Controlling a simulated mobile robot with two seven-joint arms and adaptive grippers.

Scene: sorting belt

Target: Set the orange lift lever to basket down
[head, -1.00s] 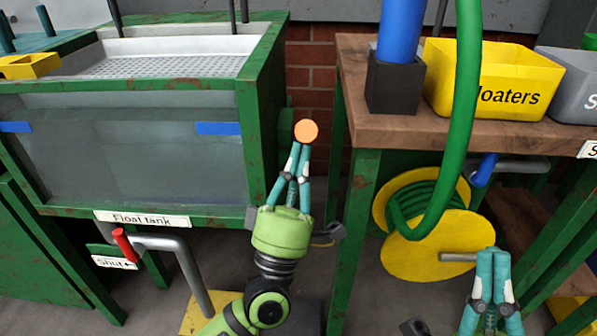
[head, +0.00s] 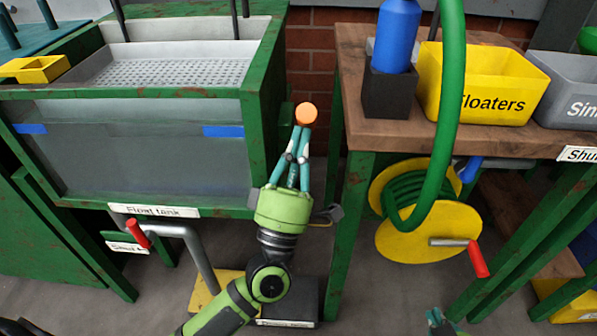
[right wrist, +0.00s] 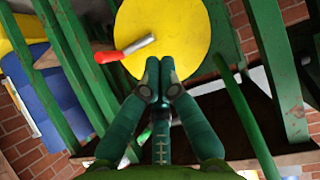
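The orange lift lever's round knob (head: 306,114) shows in the head view at the right side of the float tank. The rest of the lever is hidden. My left gripper (head: 303,130) reaches up from below, its teal fingers closed together right under the knob and seemingly gripping the lever there. My right gripper (head: 437,318) barely shows at the bottom of the head view. In the right wrist view the right gripper (right wrist: 159,75) has its fingertips together with nothing between them, in front of the yellow reel.
The float tank (head: 130,170) stands left. A wooden bench (head: 400,135) at right holds the yellow Floaters bin (head: 490,90) and a blue bottle (head: 397,35). Below it is a yellow hose reel (head: 420,240) with a red handle (head: 478,259). A red-handled valve (head: 138,233) is under the tank.

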